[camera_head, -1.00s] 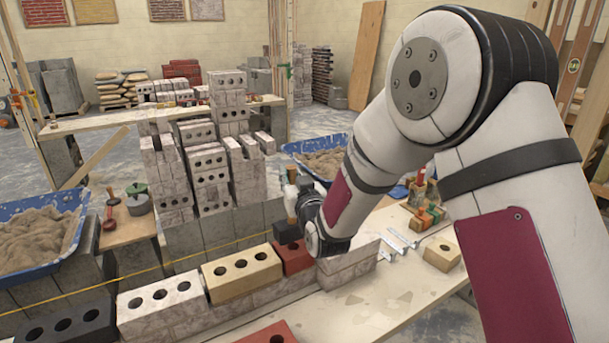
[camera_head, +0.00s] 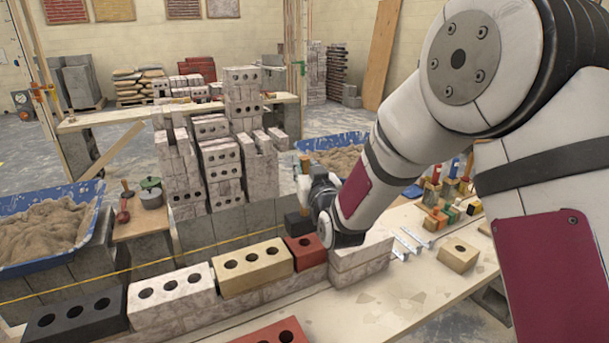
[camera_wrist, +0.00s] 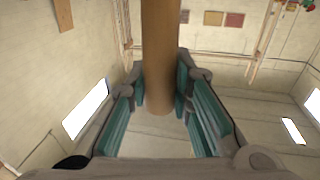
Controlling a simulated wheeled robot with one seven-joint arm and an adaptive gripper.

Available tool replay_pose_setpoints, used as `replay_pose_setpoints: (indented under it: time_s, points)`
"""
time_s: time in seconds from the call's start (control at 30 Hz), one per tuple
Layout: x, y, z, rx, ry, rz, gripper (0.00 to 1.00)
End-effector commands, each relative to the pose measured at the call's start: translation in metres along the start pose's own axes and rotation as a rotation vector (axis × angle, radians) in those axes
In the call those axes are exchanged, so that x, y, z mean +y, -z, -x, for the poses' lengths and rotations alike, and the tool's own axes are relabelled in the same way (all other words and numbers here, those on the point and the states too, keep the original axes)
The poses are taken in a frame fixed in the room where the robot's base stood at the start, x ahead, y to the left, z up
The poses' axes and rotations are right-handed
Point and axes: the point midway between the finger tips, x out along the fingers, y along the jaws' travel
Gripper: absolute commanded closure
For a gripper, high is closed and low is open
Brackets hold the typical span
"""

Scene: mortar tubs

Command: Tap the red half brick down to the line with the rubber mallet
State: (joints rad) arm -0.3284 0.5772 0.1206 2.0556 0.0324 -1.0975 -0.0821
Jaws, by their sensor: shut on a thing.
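The red half brick (camera_head: 306,251) sits in the row at the right end, between the yellow brick (camera_head: 251,267) and a pale block stack. My gripper (camera_head: 307,188) is above and slightly behind it, shut on the mallet's wooden handle. The handle also shows in the wrist view (camera_wrist: 160,60), upright between the teal finger pads. The dark mallet head (camera_head: 297,224) is just over the far edge of the red half brick; I cannot tell whether they touch. The yellow line (camera_head: 150,264) runs behind the row; its right end is hidden by the mallet and arm.
A white brick (camera_head: 171,297) and a black brick (camera_head: 72,322) continue the row leftward. Another red brick (camera_head: 276,333) lies in front. A loose yellow brick (camera_head: 459,256) lies on the bench at right. Sand tubs (camera_head: 50,235) and tall block stacks stand behind.

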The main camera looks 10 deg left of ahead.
Motion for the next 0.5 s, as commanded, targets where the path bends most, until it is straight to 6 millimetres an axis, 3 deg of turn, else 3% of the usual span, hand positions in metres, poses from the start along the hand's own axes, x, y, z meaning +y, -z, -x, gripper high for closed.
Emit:
replay_pose_setpoints:
  time_s: [0.33, 0.5]
  points:
    - [0.0, 0.0, 0.0, 0.001, 0.0, 0.0, 1.0]
    - [0.0, 0.012, -0.001, 0.003, -0.001, 0.0, 1.0]
